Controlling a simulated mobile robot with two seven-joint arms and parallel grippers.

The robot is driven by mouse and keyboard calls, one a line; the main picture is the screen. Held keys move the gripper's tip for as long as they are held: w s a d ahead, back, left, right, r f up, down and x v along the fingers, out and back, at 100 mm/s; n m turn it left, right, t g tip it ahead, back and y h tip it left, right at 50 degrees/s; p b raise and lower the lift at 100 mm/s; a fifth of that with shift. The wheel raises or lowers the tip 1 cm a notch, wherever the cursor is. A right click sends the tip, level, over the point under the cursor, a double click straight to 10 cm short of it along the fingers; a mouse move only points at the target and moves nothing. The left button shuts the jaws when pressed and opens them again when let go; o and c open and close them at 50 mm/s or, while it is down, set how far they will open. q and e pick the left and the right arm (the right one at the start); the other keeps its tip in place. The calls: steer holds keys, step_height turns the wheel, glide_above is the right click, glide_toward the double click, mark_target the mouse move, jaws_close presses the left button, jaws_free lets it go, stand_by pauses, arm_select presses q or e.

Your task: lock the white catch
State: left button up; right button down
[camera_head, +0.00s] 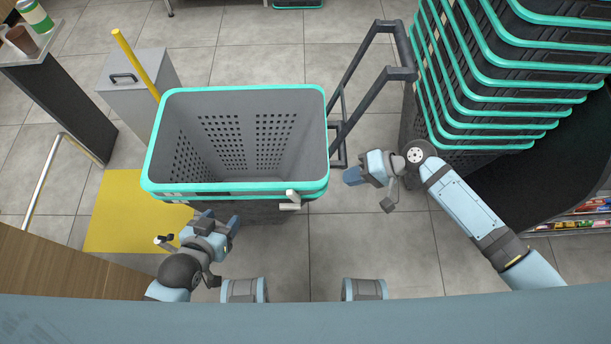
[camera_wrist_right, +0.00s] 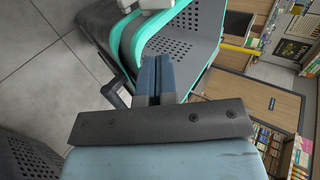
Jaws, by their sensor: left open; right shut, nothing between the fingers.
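The white catch (camera_head: 291,201) sits on the front rim of the grey basket (camera_head: 236,189), near its right corner. It has an upright part and a part sticking out sideways; I cannot tell its locked state. It also shows at the top edge of the right wrist view (camera_wrist_right: 152,5), cut off. My right gripper (camera_head: 352,176) is shut and empty, to the right of the basket and apart from the catch. The shut fingers show in the right wrist view (camera_wrist_right: 158,68). My left gripper (camera_head: 222,220) is open and empty, just in front of the basket's front wall, left of the catch.
A dark metal frame (camera_head: 371,88) stands right of the basket. A tall stack of teal-rimmed baskets (camera_head: 500,75) is at the upper right. A grey bin (camera_head: 135,85) and a yellow pole (camera_head: 135,62) stand left. The floor between my grippers is clear.

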mark_target(293, 192)
stand_by(0.3)
steer(key=x, duration=0.8)
steer(key=b+x, duration=0.1)
steer(key=x, duration=0.3)
steer(key=shift+a, duration=0.55)
steer(key=shift+a+f, duration=0.1)
steer(key=shift+a, duration=0.35)
steer(key=shift+a, duration=0.35)
